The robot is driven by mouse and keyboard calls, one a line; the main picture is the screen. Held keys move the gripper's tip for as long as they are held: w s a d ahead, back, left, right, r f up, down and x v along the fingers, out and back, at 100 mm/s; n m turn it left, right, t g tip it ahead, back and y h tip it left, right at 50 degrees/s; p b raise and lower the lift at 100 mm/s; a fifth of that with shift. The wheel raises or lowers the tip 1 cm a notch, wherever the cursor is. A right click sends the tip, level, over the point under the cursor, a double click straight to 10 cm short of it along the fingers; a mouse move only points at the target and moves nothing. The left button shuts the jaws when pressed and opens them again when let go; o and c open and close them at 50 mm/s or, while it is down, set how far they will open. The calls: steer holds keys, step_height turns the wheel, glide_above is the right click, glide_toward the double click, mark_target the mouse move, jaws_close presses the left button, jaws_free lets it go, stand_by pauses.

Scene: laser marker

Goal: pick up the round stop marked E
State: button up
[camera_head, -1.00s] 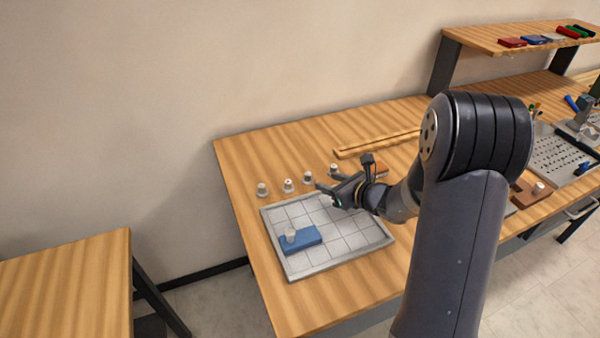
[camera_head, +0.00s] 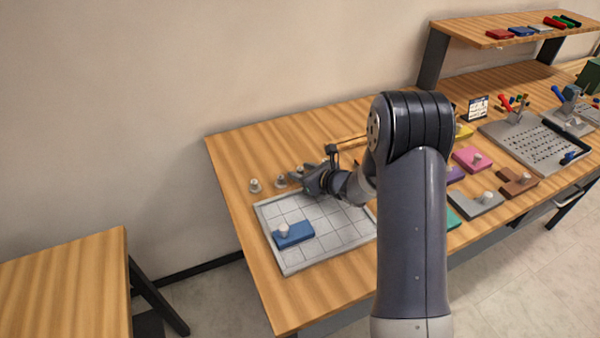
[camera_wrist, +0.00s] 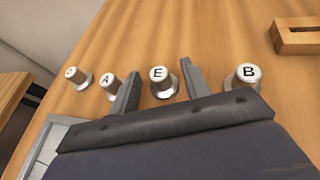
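The round stop marked E (camera_wrist: 162,82) is a small metal peg with a white lettered top, standing upright on the wooden table in the wrist view. My gripper (camera_wrist: 160,85) is open, with one finger on each side of stop E. I cannot tell whether either finger touches it. In the head view my gripper (camera_head: 305,180) is low at the back edge of the gridded plate, and it hides much of that spot.
Stop A (camera_wrist: 110,84) stands just left of the left finger. Stop B (camera_wrist: 246,76) stands right of the right finger. Another stop (camera_wrist: 78,77) is further left. A slotted wooden block (camera_wrist: 297,38) lies beyond B. The gridded plate (camera_head: 290,258) holds a blue block (camera_head: 294,235).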

jaws_close()
stand_by(0.4)
